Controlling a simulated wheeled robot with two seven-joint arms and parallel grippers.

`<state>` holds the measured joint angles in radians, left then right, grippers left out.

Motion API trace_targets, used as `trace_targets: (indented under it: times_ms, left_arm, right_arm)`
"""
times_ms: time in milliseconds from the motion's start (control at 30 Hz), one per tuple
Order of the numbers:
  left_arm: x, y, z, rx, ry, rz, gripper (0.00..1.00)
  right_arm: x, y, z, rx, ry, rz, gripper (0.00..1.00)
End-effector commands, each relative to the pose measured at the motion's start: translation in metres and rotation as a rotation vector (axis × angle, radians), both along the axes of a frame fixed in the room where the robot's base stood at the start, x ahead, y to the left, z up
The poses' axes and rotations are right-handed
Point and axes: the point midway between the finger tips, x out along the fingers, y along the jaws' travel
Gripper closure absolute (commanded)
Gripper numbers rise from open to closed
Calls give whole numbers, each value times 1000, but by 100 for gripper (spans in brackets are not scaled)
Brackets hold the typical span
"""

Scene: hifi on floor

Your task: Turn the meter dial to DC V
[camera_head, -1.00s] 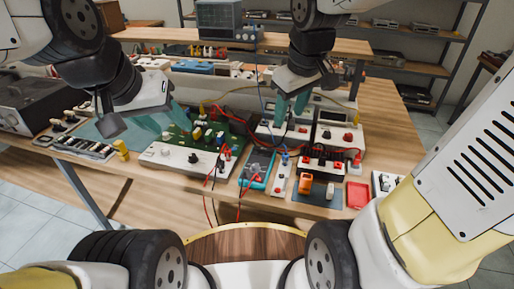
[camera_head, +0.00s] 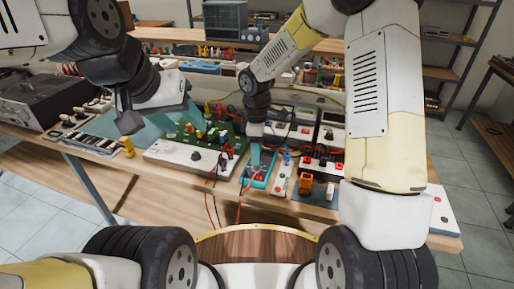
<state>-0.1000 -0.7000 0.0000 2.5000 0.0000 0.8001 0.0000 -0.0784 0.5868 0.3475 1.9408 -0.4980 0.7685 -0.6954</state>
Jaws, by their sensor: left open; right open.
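A blue-edged handheld unit (camera_head: 246,181), which looks like the meter, lies near the front edge of the bench with red leads beside it. My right gripper (camera_head: 256,161) points down over this unit, its teal fingers covering much of it. The dial and its setting cannot be made out, nor whether the fingers touch it. The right gripper holds nothing that I can see. My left gripper (camera_head: 172,122) is open, above the left part of the green circuit board (camera_head: 212,133), with nothing seen between its fingers.
A white panel with a black knob (camera_head: 196,156) lies left of the meter. Red leads (camera_head: 211,200) hang over the bench's front edge. White boxes with knobs (camera_head: 329,136) stand behind, partly hidden by my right arm.

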Motion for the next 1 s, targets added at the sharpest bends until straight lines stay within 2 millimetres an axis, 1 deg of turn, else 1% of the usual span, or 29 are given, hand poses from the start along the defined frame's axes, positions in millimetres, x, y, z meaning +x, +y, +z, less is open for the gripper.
trace_targets:
  times_ms: [33, 100, 233, 400, 600, 633, 667, 700, 833, 867, 1000]
  left_arm:
    - [0, 0, 0, 0, 0, 0, 51]
    - [0, 0, 0, 0, 0, 0, 51]
    - [0, 0, 0, 0, 0, 0, 51]
    - [0, 0, 0, 0, 0, 0, 51]
    - [0, 0, 0, 0, 0, 0, 51]
    - [0, 0, 0, 0, 0, 0, 51]
    - [0, 0, 0, 0, 0, 0, 51]
    - [0, 0, 0, 0, 0, 0, 51]
    - [0, 0, 0, 0, 0, 0, 51]
    - [0, 0, 0, 0, 0, 0, 51]
    - [0, 0, 0, 0, 0, 0, 51]
  right_arm:
    - [-1, 0, -10, -2, 4, 1, 54]
    - [-1, 0, -20, -1, 3, 0, 54]
    - [0, 0, -34, -1, 1, -2, 54]
    - [0, 0, -42, 0, 0, -2, 54]
    - [0, 0, -42, 0, -1, -2, 54]
    - [0, 0, -42, 0, -1, -2, 58]
    - [0, 0, -42, 0, -1, -2, 64]
    - [0, 0, -42, 0, -1, -2, 72]
    - [0, 0, -41, 1, -1, -2, 97]
    - [0, 0, -41, 1, -1, -2, 100]
    - [0, 0, -41, 1, -1, -3, 100]
